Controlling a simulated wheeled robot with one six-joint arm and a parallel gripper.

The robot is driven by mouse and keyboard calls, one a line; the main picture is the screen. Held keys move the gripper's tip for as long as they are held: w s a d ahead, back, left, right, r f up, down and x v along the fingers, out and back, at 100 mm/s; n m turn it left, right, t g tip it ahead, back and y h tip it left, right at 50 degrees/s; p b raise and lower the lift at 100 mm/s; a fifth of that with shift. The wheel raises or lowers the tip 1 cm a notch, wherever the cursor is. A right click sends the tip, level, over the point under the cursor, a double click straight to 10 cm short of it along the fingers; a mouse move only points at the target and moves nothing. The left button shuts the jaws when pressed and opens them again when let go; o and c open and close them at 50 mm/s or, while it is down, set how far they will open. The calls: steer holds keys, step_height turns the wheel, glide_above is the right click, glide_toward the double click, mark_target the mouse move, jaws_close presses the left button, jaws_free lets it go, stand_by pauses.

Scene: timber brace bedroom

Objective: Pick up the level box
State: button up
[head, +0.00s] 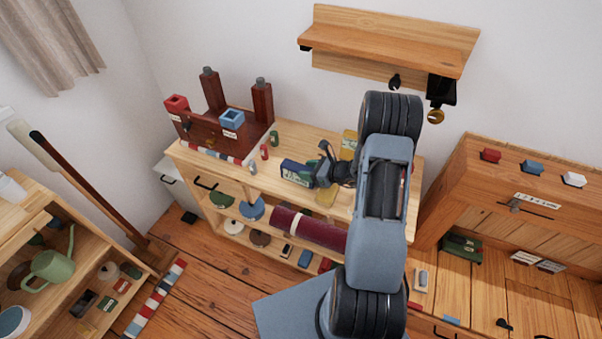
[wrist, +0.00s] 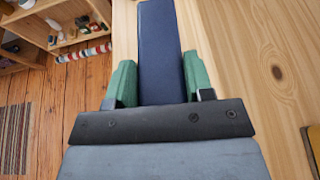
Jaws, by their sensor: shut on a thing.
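The level box is a dark blue box (head: 296,172) with a printed label, at the middle of the wooden shelf top in the head view. In the wrist view the long blue box (wrist: 159,45) lies between the two green fingers, which touch its sides. My gripper (head: 314,172) is shut on it; in the wrist view the gripper (wrist: 160,82) covers its near end. I cannot tell whether the box rests on the wood or is held just above it.
The wooden shelf top (head: 290,135) carries a dark red brace block (head: 215,130) at left and small cylinders. A yellow item (head: 348,144) lies behind my gripper. A wall shelf (head: 390,45) hangs above, and a wooden desk (head: 530,190) stands at right.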

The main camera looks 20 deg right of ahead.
steer(key=c, duration=0.4)
steer(key=shift+o, duration=0.2)
steer(key=shift+r, duration=0.1)
